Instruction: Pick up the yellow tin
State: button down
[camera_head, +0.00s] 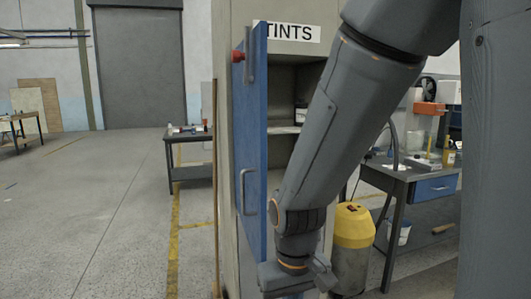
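I cannot make out a yellow tin for certain in this view. A tall cabinet (228,130) with a "TINTS" sign (292,32) has its blue door (254,170) swung open. Its inside is dark; one shelf (287,130) shows, with a small dark and white item (301,113) partly behind my arm. My arm crosses in front of the cabinet and hides much of the opening. The arm's wrist is low, at the bottom edge of the picture, beside the door. My gripper's fingers do not show.
A yellow-topped metal canister (353,228) stands on the floor right of the wrist. A workbench (418,174) with a blue drawer and several items is behind it. A small dark table (188,140) stands at the back left. The floor (90,220) at left is clear.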

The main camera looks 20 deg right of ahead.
aim_at(449, 155)
jog(key=z, duration=1.8)
jog(key=i, duration=3.5)
